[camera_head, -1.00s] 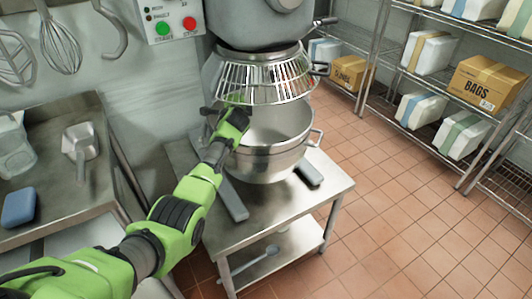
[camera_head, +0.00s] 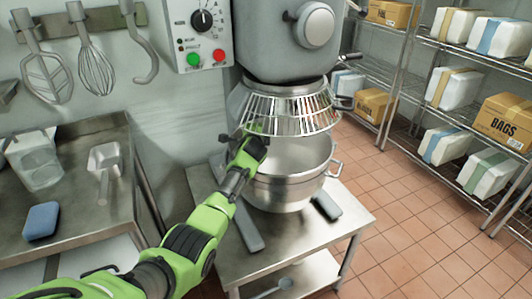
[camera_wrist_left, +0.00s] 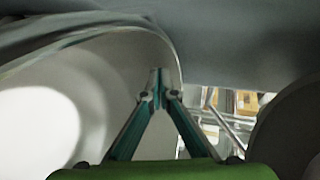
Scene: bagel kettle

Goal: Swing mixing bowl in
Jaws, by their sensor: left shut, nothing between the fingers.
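The steel mixing bowl (camera_head: 285,190) sits upright under the wire guard (camera_head: 290,110) of the grey mixer (camera_head: 285,45). It has a side handle (camera_head: 336,168) on its right. My left gripper (camera_head: 256,142) is at the bowl's left rim, just below the guard, and largely hides that part of the rim. In the left wrist view its fingers (camera_wrist_left: 158,78) meet at the tips with nothing between them, and the pale curved bowl (camera_wrist_left: 75,95) fills the left side. I cannot tell whether the fingers touch the bowl. My right gripper is not in view.
The mixer stands on a steel table (camera_head: 300,235) with a lower shelf. A counter (camera_head: 75,185) at left holds a scoop (camera_head: 104,158), a clear jug (camera_head: 36,165) and a blue sponge (camera_head: 41,221). Wire shelves with boxes (camera_head: 505,120) stand at right; tiled floor between is clear.

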